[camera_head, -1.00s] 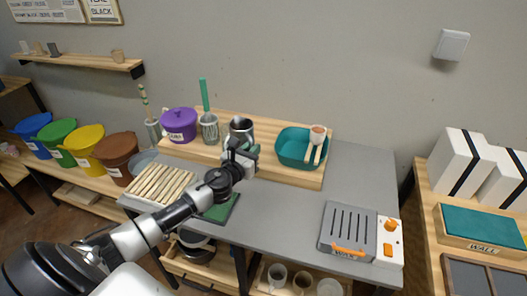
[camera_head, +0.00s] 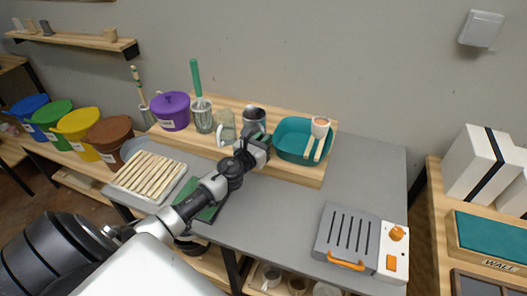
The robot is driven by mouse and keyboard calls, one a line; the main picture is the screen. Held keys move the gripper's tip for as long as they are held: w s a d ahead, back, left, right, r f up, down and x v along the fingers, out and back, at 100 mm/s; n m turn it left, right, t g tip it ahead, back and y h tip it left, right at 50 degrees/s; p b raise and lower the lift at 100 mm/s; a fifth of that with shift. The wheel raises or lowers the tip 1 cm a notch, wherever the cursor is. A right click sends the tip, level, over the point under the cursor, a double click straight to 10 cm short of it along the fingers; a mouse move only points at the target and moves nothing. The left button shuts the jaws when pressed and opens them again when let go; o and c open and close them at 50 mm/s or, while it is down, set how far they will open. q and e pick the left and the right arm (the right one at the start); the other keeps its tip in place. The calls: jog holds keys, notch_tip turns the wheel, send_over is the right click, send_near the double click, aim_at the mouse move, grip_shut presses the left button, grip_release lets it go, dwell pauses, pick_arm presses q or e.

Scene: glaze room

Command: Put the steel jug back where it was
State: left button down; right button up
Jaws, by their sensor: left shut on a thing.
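The steel jug (camera_head: 254,117) is a grey metal vessel with a dark open top, upright at the wooden riser. My left gripper (camera_head: 259,138) is shut on it from the front and hides its lower part. I cannot tell whether its base touches the riser (camera_head: 312,171). It is between a clear glass jug (camera_head: 226,124) on its left and a teal basin (camera_head: 290,145) on its right. My right gripper is not in view.
A slatted rack (camera_head: 148,176), a green mat (camera_head: 211,205) and a grill-like device (camera_head: 346,236) are on the grey table (camera_head: 277,215). The table's middle is clear.

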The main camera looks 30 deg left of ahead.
pick_arm(q)
notch_tip(320, 180, down, 4)
jog(key=shift+r+b, duration=0.15)
jog(key=shift+b, duration=1)
jog(key=shift+r, duration=0.1)
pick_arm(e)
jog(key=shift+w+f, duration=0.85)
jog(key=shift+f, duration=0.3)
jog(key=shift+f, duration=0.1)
pick_arm(q)
jog(key=c, duration=1.6)
grip_release()
jog(key=shift+f, duration=0.25)
jog(key=shift+o, duration=0.9)
jog(key=shift+r, duration=0.1)
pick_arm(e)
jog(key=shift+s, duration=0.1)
